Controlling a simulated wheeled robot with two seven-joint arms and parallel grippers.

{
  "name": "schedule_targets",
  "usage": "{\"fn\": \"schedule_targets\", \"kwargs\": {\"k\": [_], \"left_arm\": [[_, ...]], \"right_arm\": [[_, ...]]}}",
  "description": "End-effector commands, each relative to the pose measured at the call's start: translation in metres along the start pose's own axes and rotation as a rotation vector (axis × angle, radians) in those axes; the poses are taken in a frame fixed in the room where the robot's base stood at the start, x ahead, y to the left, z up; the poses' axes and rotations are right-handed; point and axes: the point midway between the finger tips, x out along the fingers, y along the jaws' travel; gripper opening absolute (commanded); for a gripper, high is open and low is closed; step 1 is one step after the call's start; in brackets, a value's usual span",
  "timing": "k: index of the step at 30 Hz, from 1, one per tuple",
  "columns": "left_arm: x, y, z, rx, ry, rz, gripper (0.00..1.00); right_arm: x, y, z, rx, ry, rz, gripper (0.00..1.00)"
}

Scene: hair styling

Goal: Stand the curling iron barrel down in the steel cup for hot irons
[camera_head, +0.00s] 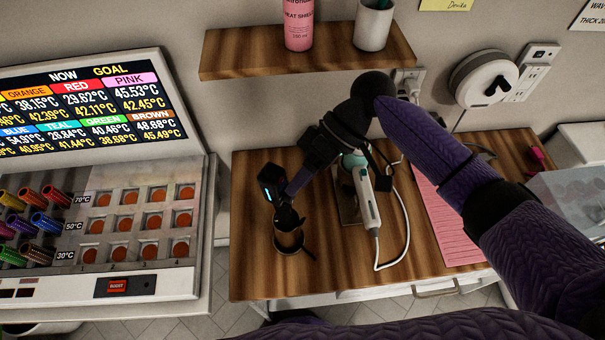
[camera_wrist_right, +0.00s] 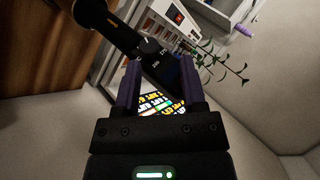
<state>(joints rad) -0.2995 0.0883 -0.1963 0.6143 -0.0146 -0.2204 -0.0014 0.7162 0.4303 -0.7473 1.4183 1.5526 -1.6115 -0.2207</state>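The curling iron (camera_head: 270,184) is black with a small lit blue display. It stands handle up, slightly tilted, with its lower end inside the steel cup (camera_head: 288,241) on the wooden counter. The cup hides the barrel. My right gripper (camera_head: 287,193) is beside the handle, reaching in from the upper right. In the right wrist view the iron's dark handle (camera_wrist_right: 146,48), with a dial, runs diagonally past the fingertips. The fingers stand wide apart and look clear of it; contact is hard to tell. The cup (camera_wrist_right: 92,13) shows at that view's top left. My left gripper is not in view.
A white corded tool (camera_head: 367,202) lies right of the cup, its cable looping on the counter (camera_head: 262,275). A pink sheet (camera_head: 447,228) lies farther right. A rack with a temperature screen (camera_head: 75,108) stands left. A shelf (camera_head: 250,52) hangs above.

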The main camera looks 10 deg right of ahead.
Motion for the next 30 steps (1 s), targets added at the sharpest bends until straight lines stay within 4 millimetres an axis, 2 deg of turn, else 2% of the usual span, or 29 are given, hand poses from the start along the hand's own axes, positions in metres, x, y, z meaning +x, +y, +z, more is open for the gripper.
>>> {"fn": "schedule_targets", "kwargs": {"k": [1, 2, 11, 14, 21, 25, 30], "left_arm": [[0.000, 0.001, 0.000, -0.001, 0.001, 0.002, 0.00], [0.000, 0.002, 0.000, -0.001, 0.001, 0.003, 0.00], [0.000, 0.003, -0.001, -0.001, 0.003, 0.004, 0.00], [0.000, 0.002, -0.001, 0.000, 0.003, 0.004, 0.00], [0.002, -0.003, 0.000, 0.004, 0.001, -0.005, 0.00], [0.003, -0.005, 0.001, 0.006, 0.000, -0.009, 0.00], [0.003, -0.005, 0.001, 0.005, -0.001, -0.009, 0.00]], "right_arm": [[0.000, 0.000, 0.000, 0.000, 0.000, 0.000, 0.65], [0.000, 0.000, 0.000, 0.000, 0.000, 0.000, 0.70], [-0.004, 0.001, 0.000, 0.002, 0.000, 0.002, 0.70], [-0.023, 0.001, 0.000, 0.001, 0.002, 0.005, 0.70], [-0.081, 0.001, 0.000, 0.001, 0.001, 0.003, 0.70], [-0.097, 0.001, 0.000, 0.001, 0.001, 0.002, 0.70], [-0.100, 0.000, 0.000, 0.000, -0.001, 0.000, 0.70]]}}
